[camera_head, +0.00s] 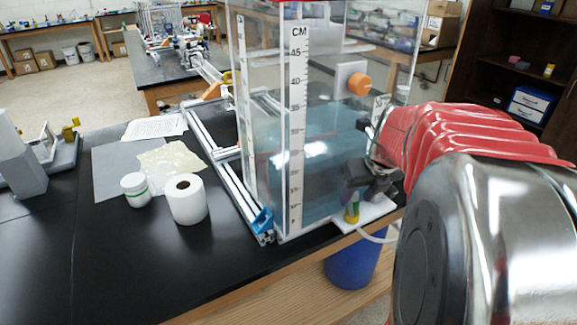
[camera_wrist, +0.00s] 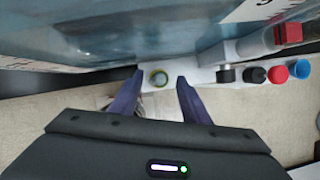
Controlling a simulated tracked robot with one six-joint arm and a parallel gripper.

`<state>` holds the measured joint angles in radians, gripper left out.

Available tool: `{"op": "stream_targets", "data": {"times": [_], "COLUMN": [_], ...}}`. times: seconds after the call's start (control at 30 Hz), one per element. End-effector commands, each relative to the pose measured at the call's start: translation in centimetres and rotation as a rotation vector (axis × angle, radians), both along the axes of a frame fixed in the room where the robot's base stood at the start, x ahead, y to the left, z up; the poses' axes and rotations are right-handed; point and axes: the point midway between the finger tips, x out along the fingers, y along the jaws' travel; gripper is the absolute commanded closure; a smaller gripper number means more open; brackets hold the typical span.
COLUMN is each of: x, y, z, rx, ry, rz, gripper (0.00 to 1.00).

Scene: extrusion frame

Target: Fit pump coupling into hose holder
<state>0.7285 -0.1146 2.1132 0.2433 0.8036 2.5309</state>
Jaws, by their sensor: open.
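A small yellow-green round piece (camera_head: 352,212) stands on a white plate (camera_head: 375,212) beside the tank. It also shows in the wrist view (camera_wrist: 158,78) as a ring seen from above. I cannot tell whether it is the pump coupling or the hose holder, and I cannot make out the other one for sure. My gripper (camera_head: 352,194) is just above this piece, fingers pointing down. In the wrist view my gripper (camera_wrist: 160,83) has its two purple fingers apart, one on each side of the ring. Nothing is held; I cannot tell whether the fingers touch the ring.
A clear water tank (camera_head: 265,165) with a centimetre scale stands close beside my gripper. Red (camera_wrist: 278,75), blue (camera_wrist: 300,69) and black (camera_wrist: 254,75) caps are right of the fingers in the wrist view. A blue bin (camera_head: 352,265) stands below the table edge.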

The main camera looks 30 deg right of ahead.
Motion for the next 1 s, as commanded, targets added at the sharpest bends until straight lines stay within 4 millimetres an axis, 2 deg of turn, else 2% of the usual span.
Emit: {"op": "stream_targets", "data": {"times": [0.1,0.23,0.8,1.0], "x": [0.6,1.0,1.0,1.0], "y": [-0.1,-0.3,-0.3,-0.3], "z": [-1.6,-2.6,-2.7,-2.7], "rx": [0.003,0.001,0.000,0.000], "ry": [0.003,0.002,0.000,0.000], "rz": [0.001,0.000,-0.001,-0.001], "gripper": [0.57,0.57,0.57,0.72]}}
